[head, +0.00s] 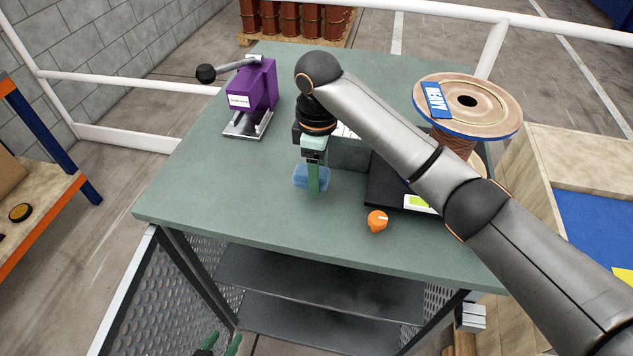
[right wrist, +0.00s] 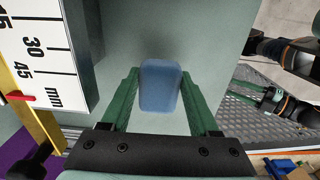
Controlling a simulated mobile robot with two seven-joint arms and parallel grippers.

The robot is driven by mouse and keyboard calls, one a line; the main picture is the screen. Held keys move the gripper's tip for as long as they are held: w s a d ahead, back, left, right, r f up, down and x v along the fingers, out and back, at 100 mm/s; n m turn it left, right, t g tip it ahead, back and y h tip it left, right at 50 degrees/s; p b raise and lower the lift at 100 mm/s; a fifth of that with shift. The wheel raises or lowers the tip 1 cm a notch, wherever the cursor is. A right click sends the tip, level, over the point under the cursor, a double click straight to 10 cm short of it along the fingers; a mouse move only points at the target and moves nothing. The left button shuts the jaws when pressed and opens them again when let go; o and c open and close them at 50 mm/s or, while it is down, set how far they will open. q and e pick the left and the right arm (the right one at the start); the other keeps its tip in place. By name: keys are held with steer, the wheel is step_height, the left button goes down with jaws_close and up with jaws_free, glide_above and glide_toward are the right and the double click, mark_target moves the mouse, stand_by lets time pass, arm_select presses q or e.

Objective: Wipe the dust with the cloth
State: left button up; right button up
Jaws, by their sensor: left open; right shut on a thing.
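The cloth is a blue, rounded pad (head: 306,180), and it also shows between the green fingers in the right wrist view (right wrist: 160,86). My right gripper (head: 314,186) points down over the green table (head: 225,195) and is shut on the cloth. I cannot tell whether the cloth touches the table top. A faint darker smudge (right wrist: 178,42) lies on the surface beyond the cloth in the right wrist view; I cannot tell if it is dust. My left gripper (head: 218,345) is open and empty, low at the bottom edge of the head view, beside the table.
A purple lever device (head: 262,85) stands at the back left. A white millimetre scale (right wrist: 40,45) stands close beside my right gripper. A black plate (head: 385,187), an orange object (head: 377,221) and a large spool (head: 490,120) are on the right. The table's front left is clear.

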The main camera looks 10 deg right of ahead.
steer(key=shift+w+r, duration=0.2)
steer(key=shift+r, duration=0.55)
steer(key=shift+s+r, duration=0.1)
steer(key=shift+r, duration=1.25)
arm_select(q)
steer(key=shift+s+a, duration=0.1)
steer(key=shift+s, duration=0.25)
